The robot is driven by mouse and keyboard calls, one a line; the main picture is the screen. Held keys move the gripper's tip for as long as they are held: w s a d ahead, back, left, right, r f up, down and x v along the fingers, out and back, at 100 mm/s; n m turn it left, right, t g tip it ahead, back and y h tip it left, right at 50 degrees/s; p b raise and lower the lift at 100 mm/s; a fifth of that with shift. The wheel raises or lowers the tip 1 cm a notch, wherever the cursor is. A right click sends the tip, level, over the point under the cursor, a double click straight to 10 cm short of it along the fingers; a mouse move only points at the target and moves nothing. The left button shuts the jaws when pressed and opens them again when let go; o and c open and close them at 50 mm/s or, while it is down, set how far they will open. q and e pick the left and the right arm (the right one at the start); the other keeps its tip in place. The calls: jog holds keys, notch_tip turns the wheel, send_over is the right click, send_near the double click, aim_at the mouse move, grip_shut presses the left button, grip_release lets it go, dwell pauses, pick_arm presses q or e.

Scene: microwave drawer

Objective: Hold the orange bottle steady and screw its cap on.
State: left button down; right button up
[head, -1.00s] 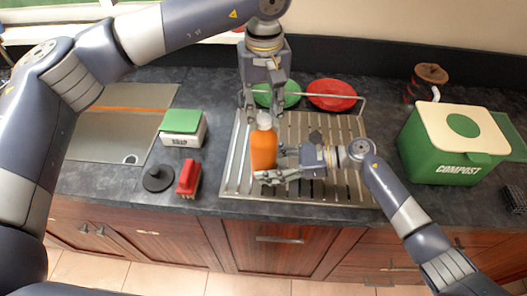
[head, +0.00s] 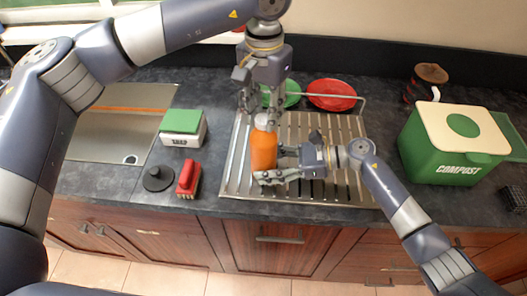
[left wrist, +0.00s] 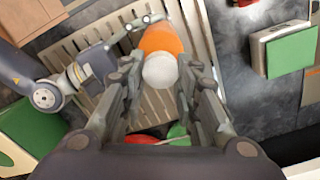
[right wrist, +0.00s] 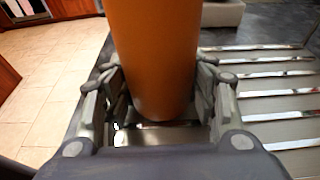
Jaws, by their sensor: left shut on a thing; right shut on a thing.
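The orange bottle (head: 263,150) stands upright over the near left part of the drying rack, with its pale cap (head: 263,122) at the top. My right gripper (head: 268,164) comes from the right and is shut around the bottle's lower body; the right wrist view shows the orange body (right wrist: 155,60) between its fingers. My left gripper (head: 263,109) points down from above and is shut on the cap; the left wrist view shows the round white cap (left wrist: 160,71) between the fingers. The thread under the cap is hidden.
The metal drying rack (head: 335,186) holds a green plate (head: 290,95) and a red plate (head: 332,93) at the back. A soap box (head: 183,138), a red brush (head: 188,178) and a black sink plug (head: 158,178) are left. A green compost bin (head: 445,160) stands right.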

pick_arm(q)
jog(key=m, duration=0.5)
jog(key=shift+w+a, duration=0.1)
jog(key=shift+a, duration=0.05)
jog(key=c, duration=1.3)
grip_release()
jog(key=shift+r, duration=2.5)
